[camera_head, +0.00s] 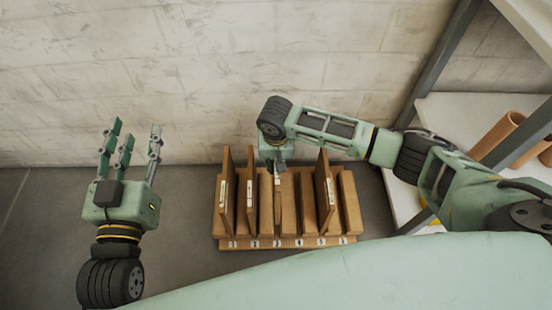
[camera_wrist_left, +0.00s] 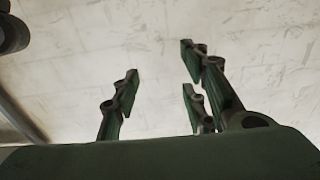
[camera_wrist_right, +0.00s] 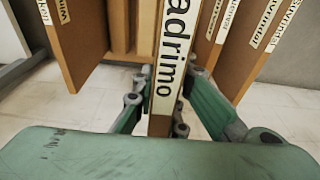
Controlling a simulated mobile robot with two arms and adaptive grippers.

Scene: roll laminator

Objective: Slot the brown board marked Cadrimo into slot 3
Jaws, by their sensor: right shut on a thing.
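The brown board (camera_wrist_right: 175,60) has a white label reading "adrimo", its first letter cut off. My right gripper (camera_wrist_right: 158,97) is shut on it, with fingers on both sides. In the head view the board (camera_head: 277,205) stands upright, edge-on, under my right gripper (camera_head: 276,168). It is between the dividers of the wooden slotted rack (camera_head: 240,243), in line with the third label from the left. I cannot tell whether its lower edge touches the rack's bottom. My left gripper (camera_head: 130,145) is open and empty, left of the rack, fingers pointing up.
Other labelled boards stand in the rack, two at the left (camera_head: 226,180) and one toward the right (camera_head: 324,175). A pale wall (camera_head: 150,80) rises close behind. A shelf (camera_head: 440,115) with brown tubes (camera_head: 497,135) stands at the right. The floor left of the rack is clear.

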